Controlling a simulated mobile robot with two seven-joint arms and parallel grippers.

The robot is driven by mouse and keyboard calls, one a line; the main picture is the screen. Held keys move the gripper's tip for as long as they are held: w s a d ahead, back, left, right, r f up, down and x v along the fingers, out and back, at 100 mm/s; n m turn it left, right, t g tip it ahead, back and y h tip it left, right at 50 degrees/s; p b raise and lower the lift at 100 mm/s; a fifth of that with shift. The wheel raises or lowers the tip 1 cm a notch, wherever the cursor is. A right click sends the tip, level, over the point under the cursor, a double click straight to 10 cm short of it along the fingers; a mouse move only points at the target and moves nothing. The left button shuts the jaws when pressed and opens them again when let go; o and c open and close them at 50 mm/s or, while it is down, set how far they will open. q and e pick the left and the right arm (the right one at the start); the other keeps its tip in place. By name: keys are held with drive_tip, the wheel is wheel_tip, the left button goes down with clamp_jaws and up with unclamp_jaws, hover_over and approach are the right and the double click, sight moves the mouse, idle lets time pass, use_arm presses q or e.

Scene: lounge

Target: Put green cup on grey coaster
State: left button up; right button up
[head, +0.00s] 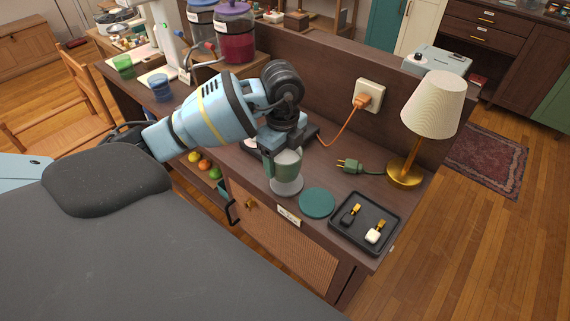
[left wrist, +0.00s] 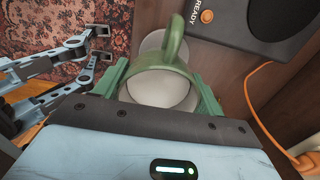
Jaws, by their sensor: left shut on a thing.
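The green cup (head: 289,160) is upright in my left gripper (head: 283,150), which is shut on it above the cabinet's front edge. The grey coaster (head: 287,187) shows just under the cup, and I cannot tell whether they touch. In the left wrist view the cup (left wrist: 172,45) sits between the two fingers (left wrist: 162,88), its handle pointing to the top of the picture and its pale inside visible. The grey coaster (left wrist: 152,42) shows partly behind the handle there.
A teal coaster (head: 317,203) lies right beside the grey one. A dark tray (head: 381,222) with small items, a green plug (head: 350,166) and a gold-based lamp (head: 433,105) stand to the right. A dark device (left wrist: 262,25) with an orange cord lies close behind.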

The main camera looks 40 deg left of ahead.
use_arm(q)
drive_tip(key=shift+w, duration=0.5)
drive_tip(key=shift+a+f, duration=0.1)
drive_tip(key=shift+f, duration=1.65)
use_arm(e)
drive_tip(key=shift+a, duration=0.1)
use_arm(q)
drive_tip(key=shift+f, duration=0.15)
drive_tip(key=o, duration=1.3)
wheel_tip(320, 180, up, 12)
drive_tip(key=shift+r+p, duration=0.15)
drive_tip(key=shift+p, duration=0.45)
use_arm(e)
drive_tip(key=shift+w+r, duration=0.55)
drive_tip(key=shift+r, duration=0.2)
use_arm(q)
drive_tip(key=shift+s, duration=0.15)
use_arm(e)
drive_tip(key=shift+s, duration=0.25)
